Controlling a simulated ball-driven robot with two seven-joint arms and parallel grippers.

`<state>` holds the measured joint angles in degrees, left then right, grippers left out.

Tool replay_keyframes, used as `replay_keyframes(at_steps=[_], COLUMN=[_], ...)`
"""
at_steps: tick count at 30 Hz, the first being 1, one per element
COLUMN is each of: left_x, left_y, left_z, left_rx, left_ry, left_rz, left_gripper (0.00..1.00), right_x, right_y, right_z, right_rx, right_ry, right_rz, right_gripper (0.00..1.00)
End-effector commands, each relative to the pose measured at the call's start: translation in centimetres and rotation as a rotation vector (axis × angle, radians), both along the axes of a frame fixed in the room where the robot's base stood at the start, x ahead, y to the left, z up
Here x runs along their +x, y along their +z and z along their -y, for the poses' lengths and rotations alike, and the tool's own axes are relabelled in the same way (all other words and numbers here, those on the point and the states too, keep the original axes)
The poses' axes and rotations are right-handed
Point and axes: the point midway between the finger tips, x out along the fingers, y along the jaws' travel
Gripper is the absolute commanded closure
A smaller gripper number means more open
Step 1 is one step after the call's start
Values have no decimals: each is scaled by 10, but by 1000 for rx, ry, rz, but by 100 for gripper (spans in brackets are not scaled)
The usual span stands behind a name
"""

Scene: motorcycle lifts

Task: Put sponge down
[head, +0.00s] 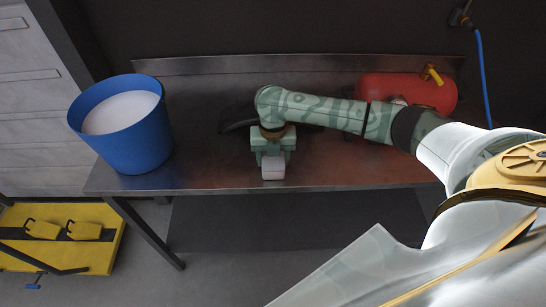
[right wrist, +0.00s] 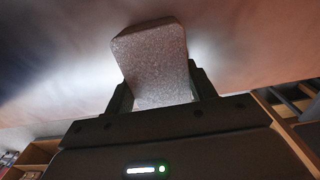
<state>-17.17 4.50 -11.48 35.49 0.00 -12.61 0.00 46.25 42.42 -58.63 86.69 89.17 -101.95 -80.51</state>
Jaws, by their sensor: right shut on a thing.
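My right gripper (head: 272,157) is over the front part of the metal table (head: 215,170), pointing down. It is shut on a pale block-shaped sponge (head: 272,168). In the right wrist view the sponge (right wrist: 152,62) sits between the two fingers (right wrist: 160,90) and looks grey and speckled, with the table surface close beyond it. I cannot tell whether the sponge touches the table. My left gripper is not in view.
A blue bucket (head: 140,145) with whitish contents stands at the table's left end. A red tank (head: 425,92) with a yellow valve lies at the back right. A dark object (head: 235,118) lies behind my gripper. A yellow lift (head: 90,250) is on the floor at left.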

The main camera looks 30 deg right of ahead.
Motion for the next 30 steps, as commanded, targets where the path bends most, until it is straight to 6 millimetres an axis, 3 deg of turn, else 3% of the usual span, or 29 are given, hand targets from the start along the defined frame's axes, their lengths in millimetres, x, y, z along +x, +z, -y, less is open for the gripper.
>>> replay_keyframes(at_steps=[1, 2, 4, 14, 30], left_x=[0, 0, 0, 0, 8], left_y=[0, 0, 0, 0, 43], left_z=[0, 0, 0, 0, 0], left_rx=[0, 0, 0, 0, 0], left_ry=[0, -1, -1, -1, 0], left_rz=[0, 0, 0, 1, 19], left_gripper=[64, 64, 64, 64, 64], right_x=[0, 0, 0, 0, 0], right_y=[-2, -2, -2, 1, 110], right_z=[0, 0, 0, 0, 0], right_rx=[0, 0, 0, 0, -1], right_ry=[0, 0, 0, 1, 0], right_rz=[-1, -1, -1, 0, 1], right_gripper=[63, 42, 23, 23, 23])
